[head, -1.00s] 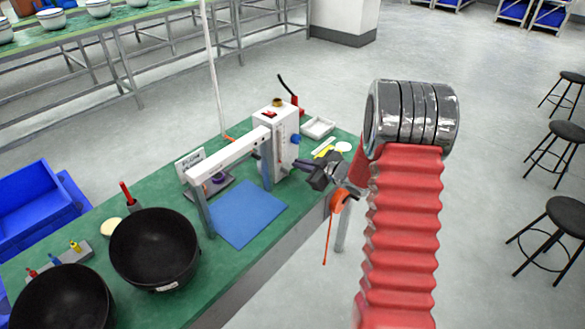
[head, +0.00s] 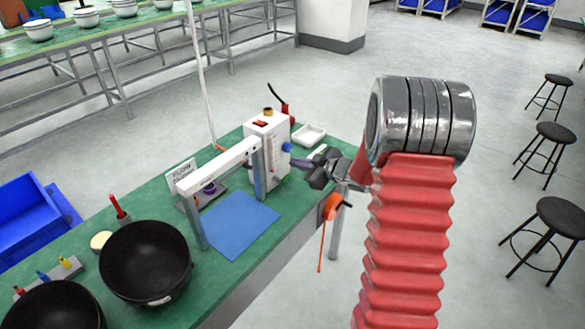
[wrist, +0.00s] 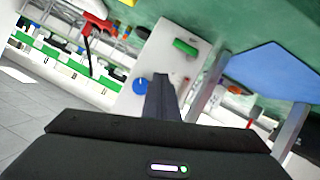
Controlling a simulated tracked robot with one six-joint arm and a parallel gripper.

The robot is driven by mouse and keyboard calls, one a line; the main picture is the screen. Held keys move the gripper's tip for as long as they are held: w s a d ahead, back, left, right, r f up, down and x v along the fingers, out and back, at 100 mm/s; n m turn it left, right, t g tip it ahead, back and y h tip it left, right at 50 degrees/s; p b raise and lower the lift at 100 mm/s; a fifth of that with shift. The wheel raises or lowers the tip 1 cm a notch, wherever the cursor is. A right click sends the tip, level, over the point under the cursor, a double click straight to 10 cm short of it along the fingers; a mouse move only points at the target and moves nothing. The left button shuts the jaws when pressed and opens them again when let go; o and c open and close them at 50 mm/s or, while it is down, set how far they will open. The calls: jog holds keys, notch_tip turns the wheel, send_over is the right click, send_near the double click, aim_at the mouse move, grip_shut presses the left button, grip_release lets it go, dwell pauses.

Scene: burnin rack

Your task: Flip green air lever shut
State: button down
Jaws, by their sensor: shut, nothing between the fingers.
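A white box-shaped unit (head: 262,150) stands on the green bench with a blue knob (head: 287,147) on its right side. In the wrist view a green lever (wrist: 185,46) lies slightly slanted across the white face (wrist: 165,60), above and right of the blue knob (wrist: 140,85). My gripper (head: 298,161) is at the right of the unit, just below the blue knob. In the wrist view its dark fingers (wrist: 163,82) are together and empty, with their tips below the lever. Contact with the unit cannot be told.
A white frame (head: 225,165) spans a blue mat (head: 238,222) left of the unit. An orange part with a cord (head: 331,207) hangs at the bench edge near my arm. A red-handled lever (head: 287,105) rises behind the unit. Black bowls (head: 145,262) stand at the front left.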

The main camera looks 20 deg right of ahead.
jog(key=d+v, duration=0.1)
jog(key=v, duration=0.6)
jog(key=shift+w, duration=0.3)
jog(key=shift+r, duration=0.1)
